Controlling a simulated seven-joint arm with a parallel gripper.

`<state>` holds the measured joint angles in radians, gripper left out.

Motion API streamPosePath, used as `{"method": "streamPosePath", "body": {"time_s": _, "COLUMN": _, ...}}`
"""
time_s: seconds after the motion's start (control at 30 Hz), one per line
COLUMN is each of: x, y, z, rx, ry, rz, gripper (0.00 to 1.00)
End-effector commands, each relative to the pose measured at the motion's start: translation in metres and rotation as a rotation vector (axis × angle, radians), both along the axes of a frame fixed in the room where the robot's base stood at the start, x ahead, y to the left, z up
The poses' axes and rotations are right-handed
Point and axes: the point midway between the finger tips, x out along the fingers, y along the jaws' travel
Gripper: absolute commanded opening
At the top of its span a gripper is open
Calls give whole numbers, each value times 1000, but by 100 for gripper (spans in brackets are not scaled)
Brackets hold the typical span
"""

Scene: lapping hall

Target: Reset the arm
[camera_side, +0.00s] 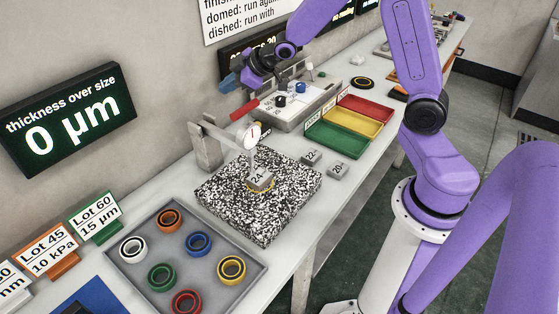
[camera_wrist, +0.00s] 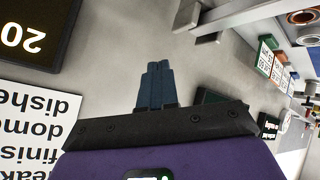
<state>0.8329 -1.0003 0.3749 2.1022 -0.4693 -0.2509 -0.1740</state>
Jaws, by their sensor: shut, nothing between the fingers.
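My gripper (camera_side: 229,83) is raised at the back of the bench, close to the wall, in the side view. It points left toward the wall and is apart from everything on the bench. In the wrist view its blue fingers (camera_wrist: 157,68) are pressed together with nothing between them. The rest of my purple arm reaches over from the right side of the bench.
A granite block (camera_side: 258,195) carries a block marked 24, beside a dial gauge (camera_side: 249,135). A grey tray (camera_side: 140,288) holds several coloured rings. Red, yellow and green bins (camera_side: 336,139) stand further back. A thickness display (camera_side: 68,118) reads 0 µm.

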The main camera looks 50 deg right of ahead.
Motion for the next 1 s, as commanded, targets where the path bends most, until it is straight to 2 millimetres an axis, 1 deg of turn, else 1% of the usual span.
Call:
{"method": "streamPosePath", "body": {"time_s": 0.03, "x": -13, "y": 22, "z": 20, "rx": 40, "ry": -7, "rz": 5, "gripper": 0}}
{"method": "streamPosePath", "body": {"time_s": 0.1, "x": -33, "y": 48, "z": 41, "rx": 98, "ry": 5, "rz": 3, "gripper": 0}}
{"method": "streamPosePath", "body": {"time_s": 0.17, "x": -55, "y": 69, "z": 54, "rx": 142, "ry": 28, "rz": 6, "gripper": 0}}
{"method": "streamPosePath", "body": {"time_s": 0.2, "x": -70, "y": 81, "z": 60, "rx": 164, "ry": 51, "rz": 10, "gripper": 0}}
{"method": "streamPosePath", "body": {"time_s": 0.27, "x": -97, "y": 96, "z": 66, "rx": 183, "ry": 98, "rz": 20, "gripper": 0}}
{"method": "streamPosePath", "body": {"time_s": 0.3, "x": -116, "y": 104, "z": 66, "rx": 185, "ry": 138, "rz": 26, "gripper": 0}}
{"method": "streamPosePath", "body": {"time_s": 0.37, "x": -145, "y": 113, "z": 63, "rx": 173, "ry": 203, "rz": 42, "gripper": 0}}
{"method": "streamPosePath", "body": {"time_s": 0.4, "x": -167, "y": 117, "z": 60, "rx": 156, "ry": 252, "rz": 53, "gripper": 0}}
{"method": "streamPosePath", "body": {"time_s": 0.47, "x": -201, "y": 119, "z": 51, "rx": 110, "ry": 336, "rz": 75, "gripper": 0}}
{"method": "streamPosePath", "body": {"time_s": 0.5, "x": -224, "y": 117, "z": 45, "rx": 70, "ry": 392, "rz": 92, "gripper": 0}}
{"method": "streamPosePath", "body": {"time_s": 0.53, "x": -242, "y": 115, "z": 40, "rx": 37, "ry": 435, "rz": 105, "gripper": 0}}
{"method": "streamPosePath", "body": {"time_s": 0.57, "x": -258, "y": 112, "z": 35, "rx": 3, "ry": 476, "rz": 120, "gripper": 0}}
{"method": "streamPosePath", "body": {"time_s": 0.6, "x": -280, "y": 106, "z": 29, "rx": -47, "ry": 529, "rz": 137, "gripper": 0}}
{"method": "streamPosePath", "body": {"time_s": 0.7, "x": -326, "y": 89, "z": 19, "rx": -163, "ry": 641, "rz": 180, "gripper": 0}}
{"method": "streamPosePath", "body": {"time_s": 0.8, "x": -359, "y": 71, "z": 13, "rx": -257, "ry": 723, "rz": 211, "gripper": 0}}
{"method": "streamPosePath", "body": {"time_s": 0.83, "x": -366, "y": 67, "z": 12, "rx": -280, "ry": 741, "rz": 218, "gripper": 0}}
{"method": "streamPosePath", "body": {"time_s": 0.9, "x": -378, "y": 59, "z": 11, "rx": -320, "ry": 773, "rz": 230, "gripper": 0}}
{"method": "streamPosePath", "body": {"time_s": 1.0, "x": -386, "y": 53, "z": 10, "rx": -350, "ry": 794, "rz": 239, "gripper": 0}}
